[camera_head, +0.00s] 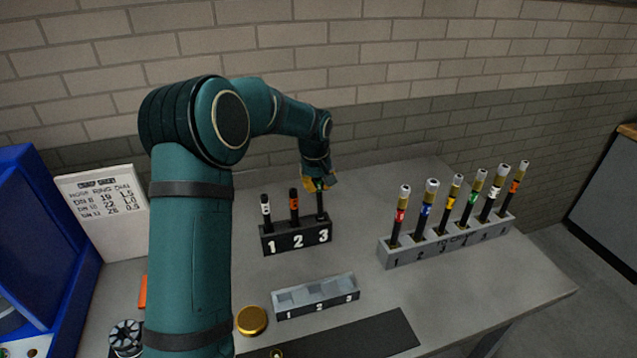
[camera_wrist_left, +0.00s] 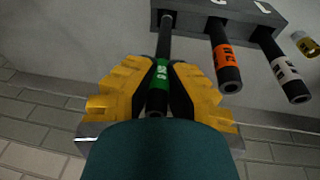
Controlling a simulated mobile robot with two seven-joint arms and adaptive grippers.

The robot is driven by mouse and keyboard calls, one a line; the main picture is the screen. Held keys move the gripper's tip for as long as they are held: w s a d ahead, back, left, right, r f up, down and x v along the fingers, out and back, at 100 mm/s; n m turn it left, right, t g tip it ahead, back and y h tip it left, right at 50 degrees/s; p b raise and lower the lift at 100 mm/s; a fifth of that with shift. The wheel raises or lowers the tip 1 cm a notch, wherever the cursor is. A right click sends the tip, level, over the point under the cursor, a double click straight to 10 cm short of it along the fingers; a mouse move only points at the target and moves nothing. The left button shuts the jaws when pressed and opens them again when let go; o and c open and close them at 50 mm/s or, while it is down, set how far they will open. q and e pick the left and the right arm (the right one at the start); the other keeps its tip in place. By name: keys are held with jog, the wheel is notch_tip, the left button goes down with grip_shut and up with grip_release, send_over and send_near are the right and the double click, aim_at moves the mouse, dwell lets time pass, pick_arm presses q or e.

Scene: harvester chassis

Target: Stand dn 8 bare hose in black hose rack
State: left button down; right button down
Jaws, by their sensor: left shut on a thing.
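The black hose rack (camera_head: 296,240) stands on the table with slots marked 1, 2 and 3. A black hose with a white band (camera_head: 265,208) stands at slot 1 and one with an orange band (camera_head: 294,203) at slot 2. My left gripper (camera_head: 319,184) is shut on a black hose with a green band (camera_wrist_left: 161,76), whose print is too small to read surely. This hose (camera_head: 320,207) is upright at slot 3, its lower end meeting the rack; how deep it sits is hidden. My right gripper is out of view.
A grey rack (camera_head: 395,260) at the right holds several hoses with metal ends. A small grey tray (camera_head: 315,297) with three compartments and a brass-coloured disc (camera_head: 252,321) lie in front. A white sign (camera_head: 103,208) and blue machine (camera_head: 40,240) are at left.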

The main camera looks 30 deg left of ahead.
pick_arm(q)
jog(key=shift+s+b+x, duration=0.2)
jog(key=shift+b+x, duration=0.45)
jog(key=shift+x, duration=0.3)
jog(key=shift+s+b+x, duration=0.25)
jog(key=shift+b+x, duration=0.4)
jog(key=shift+x, duration=0.35)
jog(key=shift+d+f, duration=0.1)
jog(key=c, duration=1.1)
grip_release()
jog(key=shift+o, duration=0.2)
